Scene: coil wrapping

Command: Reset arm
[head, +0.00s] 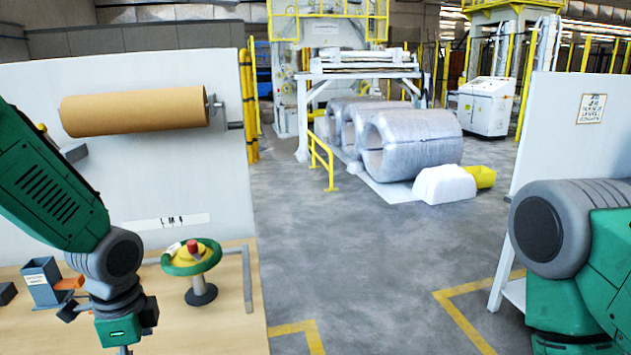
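My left arm comes in from the left and hangs over the wooden workbench (215,325). Its gripper (124,350) points down at the bottom edge of the head view, and its fingers are mostly cut off. I cannot tell whether it is open or shut. My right arm shows at the lower right as a grey joint and green links, bent close to the camera. The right gripper is outside the view.
On the bench are a green-rimmed round stand (191,258) and a grey box (42,280). A brown paper roll (135,110) hangs on the white panel (150,72). Wrapped coils (420,140) lie beyond. A white panel (565,135) stands right. The middle floor is clear.

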